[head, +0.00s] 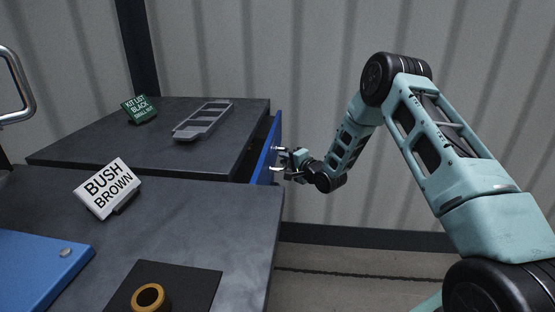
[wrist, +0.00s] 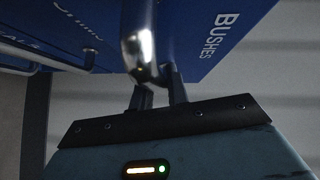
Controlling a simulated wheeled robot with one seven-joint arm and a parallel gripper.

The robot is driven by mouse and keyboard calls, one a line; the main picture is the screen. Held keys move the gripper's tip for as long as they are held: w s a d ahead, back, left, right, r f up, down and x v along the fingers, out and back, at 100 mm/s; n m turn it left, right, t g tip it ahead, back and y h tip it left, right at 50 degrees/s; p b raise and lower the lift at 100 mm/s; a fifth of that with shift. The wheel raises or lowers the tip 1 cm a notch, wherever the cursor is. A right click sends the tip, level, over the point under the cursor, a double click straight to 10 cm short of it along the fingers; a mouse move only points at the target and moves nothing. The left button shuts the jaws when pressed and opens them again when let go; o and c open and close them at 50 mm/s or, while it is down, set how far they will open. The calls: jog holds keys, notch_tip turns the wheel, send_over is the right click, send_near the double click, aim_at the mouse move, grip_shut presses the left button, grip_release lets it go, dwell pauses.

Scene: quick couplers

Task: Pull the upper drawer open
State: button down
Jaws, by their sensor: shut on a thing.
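The blue drawer front (head: 267,150) shows at the right side of the far dark cabinet. In the wrist view a blue front (wrist: 195,35) carries the word BUSHES and a shiny metal handle (wrist: 138,45). My gripper (head: 279,160) is at the blue front in the head view. In the wrist view its two dark fingers (wrist: 158,90) are shut on this handle. A second handle (wrist: 45,58) with a partly hidden label shows at the left of the wrist view. I cannot tell how far the drawer stands out.
A grey slotted tray (head: 203,121) and a green kit list sign (head: 139,109) stand on the cabinet top (head: 80,150). Nearer are a BUSH BROWN sign (head: 107,188), a blue panel (head: 35,270) and a brown ring (head: 148,297) on a black mat. Floor right of the cabinet looks clear.

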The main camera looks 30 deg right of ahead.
jog(key=s+d+p, duration=0.2)
jog(key=s+d, duration=0.6)
jog(key=d, duration=0.4)
jog(key=s+d+p, duration=0.1)
jog(key=s+d, duration=0.7)
jog(key=d, duration=0.4)
jog(key=shift+p, duration=0.35)
jog(key=shift+s, duration=0.1)
jog(key=c, duration=1.4)
grip_release()
jog(key=shift+o, duration=0.2)
jog(key=shift+s, duration=0.1)
jog(key=v, duration=1.7)
jog(key=shift+s, duration=0.15)
jog(key=shift+s+a+f, duration=0.1)
jog(key=shift+f, duration=0.05)
